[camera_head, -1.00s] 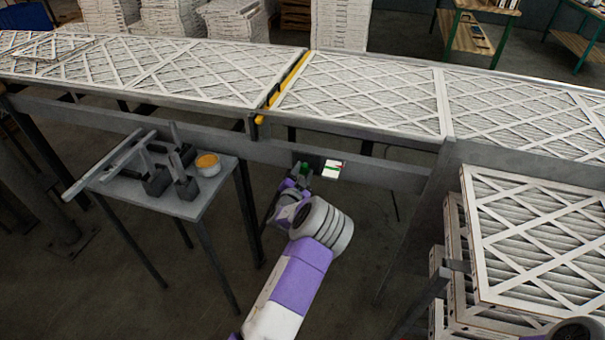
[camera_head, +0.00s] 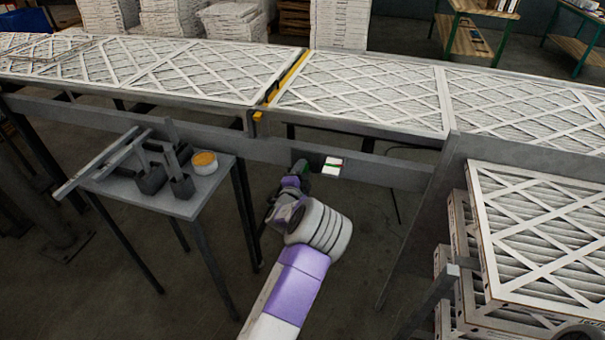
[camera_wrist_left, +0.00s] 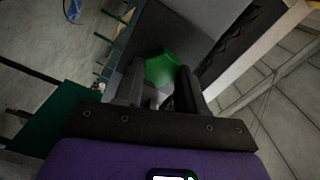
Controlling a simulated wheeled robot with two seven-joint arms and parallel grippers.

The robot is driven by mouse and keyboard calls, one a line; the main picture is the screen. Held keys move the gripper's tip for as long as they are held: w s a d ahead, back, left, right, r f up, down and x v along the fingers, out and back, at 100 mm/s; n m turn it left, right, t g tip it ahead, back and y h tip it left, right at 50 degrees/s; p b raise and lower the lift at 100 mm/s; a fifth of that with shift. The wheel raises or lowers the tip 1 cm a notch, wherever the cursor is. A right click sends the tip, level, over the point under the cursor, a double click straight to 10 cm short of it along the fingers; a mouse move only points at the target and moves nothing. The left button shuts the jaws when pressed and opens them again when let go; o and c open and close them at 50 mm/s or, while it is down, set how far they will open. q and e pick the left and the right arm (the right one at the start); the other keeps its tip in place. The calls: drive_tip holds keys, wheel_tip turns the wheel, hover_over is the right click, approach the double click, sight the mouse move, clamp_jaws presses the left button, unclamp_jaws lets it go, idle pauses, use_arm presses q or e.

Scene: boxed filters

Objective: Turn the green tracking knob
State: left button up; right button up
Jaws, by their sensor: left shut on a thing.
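The green tracking knob (camera_wrist_left: 160,68) sticks out from a dark grey panel in the left wrist view, between the two dark fingers of my left gripper (camera_wrist_left: 160,92). The fingers are shut on the knob. In the head view my left gripper (camera_head: 300,170) is at the conveyor's front rail, and it hides most of the knob. A white label (camera_head: 333,167) with green and red marks is on the rail just right of the knob. My right gripper is not in view.
The conveyor (camera_head: 350,168) carries flat white filters (camera_head: 360,90) above the knob. A small grey table (camera_head: 205,200) with dark metal fixtures and an orange-topped tub (camera_head: 205,162) stands at left. Stacked filters (camera_head: 545,225) stand at right. The floor under the rail is open.

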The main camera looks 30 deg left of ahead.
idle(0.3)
use_arm(q)
drive_tip(key=o, duration=1.1)
drive_tip(key=shift+c, duration=0.2)
drive_tip(key=p+v, duration=0.1)
drive_tip(key=v, duration=0.6)
drive_tip(key=shift+s, duration=0.3)
